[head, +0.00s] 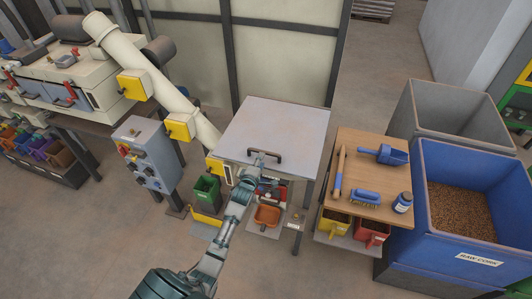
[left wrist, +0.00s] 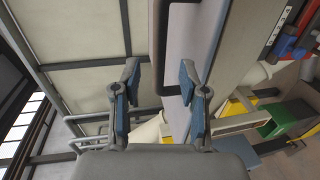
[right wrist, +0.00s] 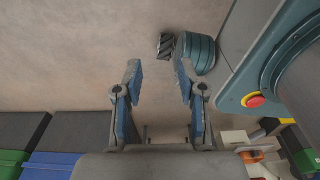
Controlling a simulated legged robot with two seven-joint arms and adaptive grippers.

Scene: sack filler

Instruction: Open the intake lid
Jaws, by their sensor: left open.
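The intake lid (head: 280,122) is a flat grey panel on top of the intake, lying closed. A black bar handle (head: 265,159) is fixed near its front edge. My left gripper (head: 257,163) is open at the handle's left part. In the left wrist view, the dark handle (left wrist: 159,45) runs between the spread fingers of the left gripper (left wrist: 160,68); whether they touch it I cannot tell. The lid also shows there as a pale surface (left wrist: 190,35). My right gripper (right wrist: 158,72) is open and empty, pointing at bare floor, and is outside the head view.
A wooden side table (head: 362,178) right of the intake holds a blue scoop (head: 383,155), a brush and a jar. A cream pipe (head: 150,75) and grey control box (head: 147,150) are on the left.

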